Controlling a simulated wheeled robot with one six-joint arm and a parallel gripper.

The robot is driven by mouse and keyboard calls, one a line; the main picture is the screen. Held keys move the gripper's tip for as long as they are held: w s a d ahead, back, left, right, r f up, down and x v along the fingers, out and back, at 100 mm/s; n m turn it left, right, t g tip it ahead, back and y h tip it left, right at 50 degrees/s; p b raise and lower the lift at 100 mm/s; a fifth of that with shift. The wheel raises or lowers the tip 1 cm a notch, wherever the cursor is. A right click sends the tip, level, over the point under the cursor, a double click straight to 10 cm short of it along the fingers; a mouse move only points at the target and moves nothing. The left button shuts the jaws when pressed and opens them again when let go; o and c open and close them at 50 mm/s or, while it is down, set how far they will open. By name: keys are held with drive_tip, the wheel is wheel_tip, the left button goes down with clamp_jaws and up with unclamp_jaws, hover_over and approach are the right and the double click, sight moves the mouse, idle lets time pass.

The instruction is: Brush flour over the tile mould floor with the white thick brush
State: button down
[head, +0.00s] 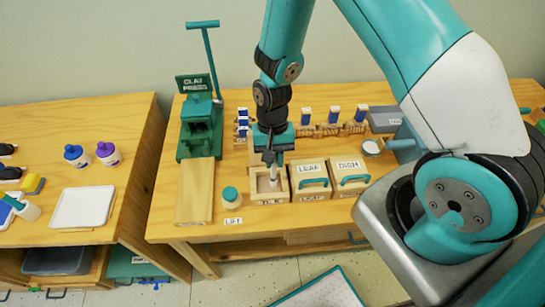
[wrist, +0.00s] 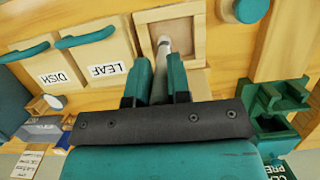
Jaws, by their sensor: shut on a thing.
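The tile mould (head: 254,188) is an open, square wooden box at the front of the middle table. Its rim and pale floor also show in the wrist view (wrist: 144,38). My gripper (head: 271,158) is above the mould, pointing down. In the wrist view my gripper (wrist: 160,82) is shut on the brush (wrist: 163,46), a pale, upright-looking stick with a grey band. The brush reaches down into the mould. Its tip is small and partly hidden, so I cannot tell whether it touches the floor. I cannot make out flour clearly on the floor.
The lidded LEAF mould (head: 311,183) and DISH mould (head: 350,178) stand right of the tile mould. A jar with a teal lid (head: 231,197) stands left, beside a wooden board (head: 195,190). The green clay press (head: 197,128) is behind. A second table with bottles (head: 107,154) is at left.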

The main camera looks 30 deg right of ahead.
drive_tip(key=shift+w+a, duration=0.2)
drive_tip(key=shift+a, duration=0.3)
drive_tip(key=shift+w+a, duration=0.1)
drive_tip(key=shift+a, duration=0.3)
drive_tip(key=shift+w+a, duration=0.25)
drive_tip(key=shift+a, duration=0.2)
drive_tip(key=shift+d, duration=0.15)
